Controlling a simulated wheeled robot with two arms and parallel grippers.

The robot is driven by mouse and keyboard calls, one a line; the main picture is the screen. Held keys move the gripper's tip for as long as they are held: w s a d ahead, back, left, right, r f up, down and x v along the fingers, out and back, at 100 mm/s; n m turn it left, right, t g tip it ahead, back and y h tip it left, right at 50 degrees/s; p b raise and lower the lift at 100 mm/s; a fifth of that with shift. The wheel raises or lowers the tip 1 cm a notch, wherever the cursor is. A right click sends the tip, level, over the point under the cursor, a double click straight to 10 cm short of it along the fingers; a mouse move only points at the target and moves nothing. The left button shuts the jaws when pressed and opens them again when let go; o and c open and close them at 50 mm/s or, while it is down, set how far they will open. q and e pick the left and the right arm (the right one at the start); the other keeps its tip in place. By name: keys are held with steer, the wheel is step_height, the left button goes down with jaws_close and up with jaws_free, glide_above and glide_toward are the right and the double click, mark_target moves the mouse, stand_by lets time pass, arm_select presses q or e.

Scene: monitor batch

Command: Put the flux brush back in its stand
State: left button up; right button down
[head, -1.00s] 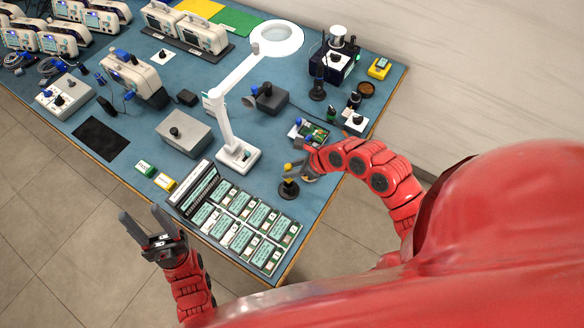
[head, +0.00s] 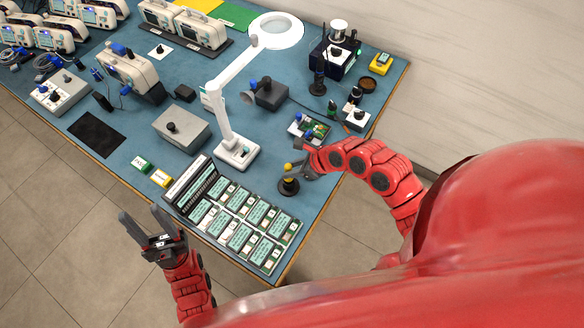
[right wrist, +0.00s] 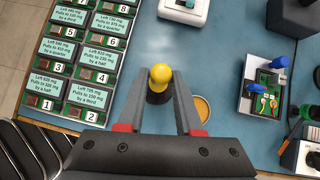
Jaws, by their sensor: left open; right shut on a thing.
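The flux brush (right wrist: 160,76) shows as a yellow ball-shaped top with a dark part under it. It also shows in the head view (head: 288,166). My right gripper (right wrist: 158,100) is shut on it, with a finger on each side below the ball. A dark round stand (head: 289,187) is on the blue table directly below the brush in the head view. I cannot tell whether the brush's lower end is inside the stand. My left gripper (head: 148,228) is open and empty, off the table's front edge.
Numbered display modules (head: 238,228) lie just left of the stand. The white magnifier lamp base (head: 236,155) stands behind it. A green circuit board (head: 310,129) is further back, and a tan round thing (right wrist: 202,108) lies partly behind a right finger. The table's right edge is close.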

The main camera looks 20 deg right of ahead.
steer(key=shift+f, duration=0.1)
stand_by(0.3)
steer(key=shift+f+b, duration=0.7)
steer(key=shift+b, duration=0.25)
steer(key=c, duration=0.5)
jaws_free()
steer(key=shift+r, duration=0.1)
steer(key=shift+s+d+r, duration=0.15)
steer(key=shift+d+r, duration=0.15)
steer(key=shift+r, duration=0.2)
steer(key=b+v, duration=0.2)
steer(key=v, duration=1.4)
steer(key=shift+b, duration=0.3)
steer(key=shift+s, duration=0.15)
